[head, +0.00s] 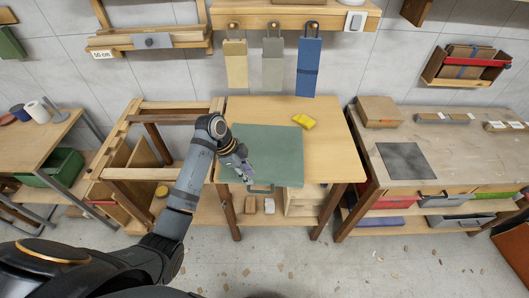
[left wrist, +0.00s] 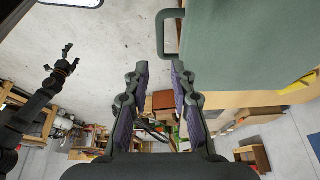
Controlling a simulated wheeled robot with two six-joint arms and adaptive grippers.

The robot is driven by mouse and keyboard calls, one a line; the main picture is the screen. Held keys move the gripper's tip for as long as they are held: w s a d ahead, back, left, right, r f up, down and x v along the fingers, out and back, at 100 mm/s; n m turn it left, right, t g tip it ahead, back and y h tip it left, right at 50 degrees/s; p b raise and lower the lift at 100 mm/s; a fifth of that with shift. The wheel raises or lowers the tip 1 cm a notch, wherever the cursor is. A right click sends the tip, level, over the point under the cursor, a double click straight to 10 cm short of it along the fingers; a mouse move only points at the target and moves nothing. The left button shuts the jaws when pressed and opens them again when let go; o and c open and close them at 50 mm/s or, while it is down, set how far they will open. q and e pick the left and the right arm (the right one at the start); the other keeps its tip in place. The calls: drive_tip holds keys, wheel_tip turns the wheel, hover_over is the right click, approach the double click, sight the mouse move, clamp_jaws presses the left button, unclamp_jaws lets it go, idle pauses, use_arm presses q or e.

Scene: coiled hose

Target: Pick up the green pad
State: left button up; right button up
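The green pad (head: 270,153) lies flat on the middle wooden table, with a dark green handle (head: 262,189) sticking out past its front edge. My left gripper (head: 249,174) is at the pad's front left, close to the handle. In the left wrist view the left gripper (left wrist: 160,68) is open, with nothing between its fingers. The handle (left wrist: 170,34) is ahead of the fingertips there, apart from them, and the pad (left wrist: 235,45) fills the upper right. My right gripper (left wrist: 68,58) shows small at the left of that view, its fingers spread; it is out of the head view.
A yellow object (head: 303,121) sits at the pad's back right corner on the table (head: 330,140). A workbench (head: 440,160) with a cardboard box (head: 379,111) stands to the right. A wooden frame rack (head: 150,172) stands to the left.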

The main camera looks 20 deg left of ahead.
use_arm(q)
drive_tip(key=p, duration=0.1)
hover_over(260, 191)
drive_tip(key=a, duration=0.2)
drive_tip(key=f, duration=0.4)
drive_tip(key=shift+s+f, duration=0.1)
drive_tip(key=shift+s, duration=0.25)
drive_tip(key=shift+w+f, duration=0.1)
drive_tip(key=shift+f, duration=0.3)
drive_tip(key=shift+d+f+p, duration=0.1)
drive_tip(key=shift+f+p, duration=0.15)
drive_tip(key=shift+p, duration=0.05)
drive_tip(key=x, duration=0.2)
drive_tip(key=p+x, duration=0.1)
drive_tip(key=x, duration=0.1)
drive_tip(key=shift+a, duration=0.25)
drive_tip(key=shift+w+d+f, duration=0.1)
drive_tip(key=shift+w+f, duration=0.05)
drive_tip(key=shift+f, duration=0.25)
clamp_jaws()
